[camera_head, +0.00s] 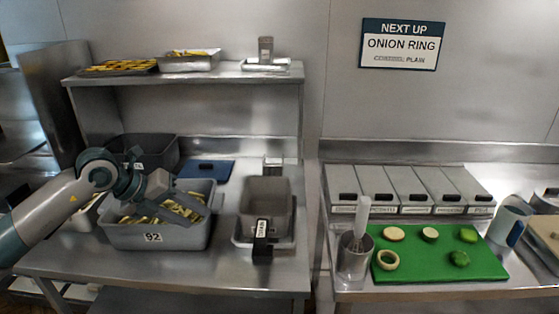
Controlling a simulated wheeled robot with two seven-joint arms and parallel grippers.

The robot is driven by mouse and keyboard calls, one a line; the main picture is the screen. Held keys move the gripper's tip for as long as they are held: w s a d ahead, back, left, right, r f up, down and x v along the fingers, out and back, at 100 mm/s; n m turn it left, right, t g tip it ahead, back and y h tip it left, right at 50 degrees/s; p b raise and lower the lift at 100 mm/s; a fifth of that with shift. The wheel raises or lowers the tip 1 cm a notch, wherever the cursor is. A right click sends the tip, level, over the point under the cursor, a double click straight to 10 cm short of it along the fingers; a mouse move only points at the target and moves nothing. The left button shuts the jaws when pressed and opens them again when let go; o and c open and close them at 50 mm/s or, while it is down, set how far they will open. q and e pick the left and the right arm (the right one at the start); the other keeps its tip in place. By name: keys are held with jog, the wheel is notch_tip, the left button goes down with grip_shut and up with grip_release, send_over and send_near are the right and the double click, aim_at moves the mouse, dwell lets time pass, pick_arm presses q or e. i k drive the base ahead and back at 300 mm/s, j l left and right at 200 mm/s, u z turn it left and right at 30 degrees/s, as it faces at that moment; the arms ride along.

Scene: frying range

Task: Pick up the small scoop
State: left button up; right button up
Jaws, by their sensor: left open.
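A grey scoop-like vessel (266,196) with a black, white-labelled handle (262,240) sits in a metal tray on the left counter. The handle points toward the front edge; the label is too small to read surely, so I cannot tell if this is the small scoop. My left gripper (182,201) is open over the grey bin marked 92 (152,238), to the left of the vessel and apart from it. Its fingers partly hide the yellow strips in the bin. My right gripper is out of view.
A dark bin (150,149) and a blue board (207,169) lie behind. A shelf (225,73) with trays hangs above. On the right counter are a green board (440,262) with vegetable pieces, a metal cup (354,258) with utensils and lidded bins (400,187).

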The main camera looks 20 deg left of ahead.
aim_at(268, 169)
jog(key=i, duration=1)
